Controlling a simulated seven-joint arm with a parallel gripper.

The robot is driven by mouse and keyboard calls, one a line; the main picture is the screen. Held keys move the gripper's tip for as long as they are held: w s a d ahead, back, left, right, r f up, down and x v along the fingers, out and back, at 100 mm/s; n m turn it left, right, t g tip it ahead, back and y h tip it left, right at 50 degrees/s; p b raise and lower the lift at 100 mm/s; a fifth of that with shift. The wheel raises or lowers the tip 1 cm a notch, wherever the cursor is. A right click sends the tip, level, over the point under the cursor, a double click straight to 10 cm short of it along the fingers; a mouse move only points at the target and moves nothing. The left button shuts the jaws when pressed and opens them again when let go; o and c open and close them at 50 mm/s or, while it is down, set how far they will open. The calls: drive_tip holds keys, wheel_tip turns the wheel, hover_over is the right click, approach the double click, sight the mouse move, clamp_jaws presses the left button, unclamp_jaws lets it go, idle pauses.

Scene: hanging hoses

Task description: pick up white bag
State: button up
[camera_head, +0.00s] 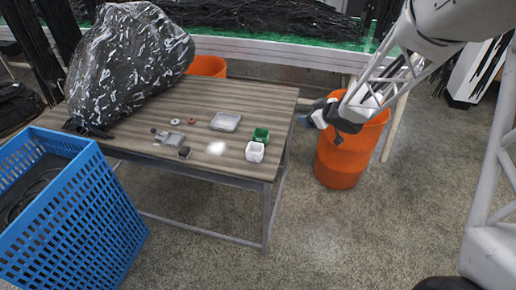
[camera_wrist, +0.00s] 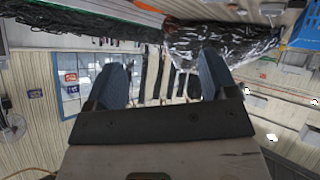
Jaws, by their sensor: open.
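My gripper (camera_head: 312,117) is to the right of the table, above an orange bin, apart from the white item. In the wrist view my gripper (camera_wrist: 163,78) has its two blue fingers wide apart with nothing between them. The white item cannot be made out in the wrist view.
A large black-and-white plastic bundle (camera_head: 130,62) fills the table's left; it shows in the wrist view (camera_wrist: 222,40). Small parts and a clear tray (camera_head: 225,122) lie mid-table. A blue crate (camera_head: 75,215) stands front left, an orange bin (camera_head: 345,160) right.

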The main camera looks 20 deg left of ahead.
drive_tip(key=a+f+n+g+y, duration=0.3)
drive_tip(key=a+f, duration=0.4)
drive_tip(key=n+g+y, duration=0.2)
drive_tip(key=g, duration=0.3)
approach(248, 149)
drive_tip(key=shift+w+d+r, duration=0.2)
drive_tip(key=shift+d, duration=0.35)
drive_tip(key=shift+w+d+r, duration=0.15)
drive_tip(key=shift+d+r, duration=0.05)
drive_tip(key=shift+d, duration=0.3)
drive_tip(key=shift+s+a+f, duration=0.2)
drive_tip(key=shift+s+f, duration=0.05)
drive_tip(key=shift+f, duration=0.1)
drive_tip(key=shift+a, duration=0.1)
drive_tip(key=shift+a+f+y, duration=0.15)
drive_tip(key=shift+a+f, duration=0.1)
drive_tip(key=shift+a, duration=0.3)
drive_tip(key=shift+a+f+y, duration=0.15)
drive_tip(key=shift+a+f, duration=0.1)
drive_tip(key=shift+a, duration=0.3)
drive_tip(key=shift+a, duration=0.1)
drive_tip(key=shift+x, duration=2.5)
drive_tip(key=shift+f, duration=0.1)
